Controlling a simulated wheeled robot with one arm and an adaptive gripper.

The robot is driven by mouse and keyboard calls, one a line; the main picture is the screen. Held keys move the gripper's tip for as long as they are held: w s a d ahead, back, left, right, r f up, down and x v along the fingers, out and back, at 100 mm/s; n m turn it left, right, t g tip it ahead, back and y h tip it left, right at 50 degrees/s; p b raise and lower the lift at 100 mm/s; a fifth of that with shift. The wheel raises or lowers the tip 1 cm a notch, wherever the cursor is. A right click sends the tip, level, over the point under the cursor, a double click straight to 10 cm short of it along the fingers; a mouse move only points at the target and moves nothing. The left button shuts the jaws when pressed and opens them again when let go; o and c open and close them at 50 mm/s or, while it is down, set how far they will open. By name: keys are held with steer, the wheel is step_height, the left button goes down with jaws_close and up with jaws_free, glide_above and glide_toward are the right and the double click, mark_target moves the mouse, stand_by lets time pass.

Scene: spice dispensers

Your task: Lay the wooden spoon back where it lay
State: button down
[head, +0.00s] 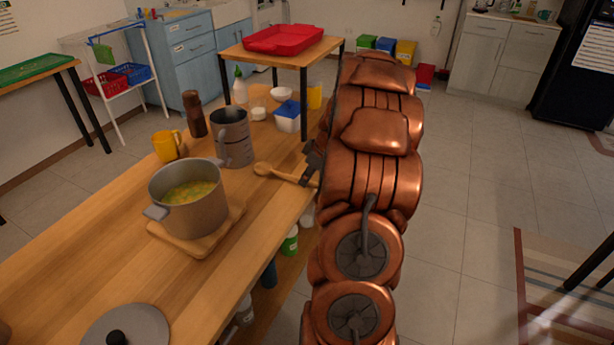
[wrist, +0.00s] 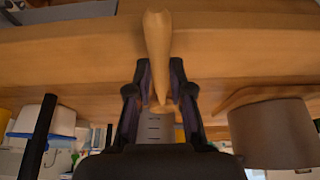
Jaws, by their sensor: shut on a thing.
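The wooden spoon (head: 283,174) shows in the head view near the right edge of the wooden table. Its bowl points left and its handle runs right to my gripper (head: 314,170). In the wrist view, the spoon (wrist: 157,45) stands up the middle of the picture. Its lower part lies between the two dark fingers of my gripper (wrist: 160,95), which are shut on it. I cannot tell whether the spoon touches the table or hangs just above it. My arm covers part of the gripper in the head view.
A pot of soup (head: 190,197) stands on a wooden board (head: 200,243), left of the spoon. A grey metal pitcher (head: 233,138), a yellow mug (head: 168,146), a brown grinder (head: 194,114) and a blue-lidded box (head: 288,117) stand farther back. A lid (head: 126,328) lies near the front.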

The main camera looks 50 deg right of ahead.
steer(key=shift+f, duration=0.15)
steer(key=c, duration=1)
jaws_free()
steer(key=shift+f, duration=0.1)
steer(key=shift+c, duration=0.2)
steer(key=b+v, duration=0.1)
steer(key=v, duration=1.1)
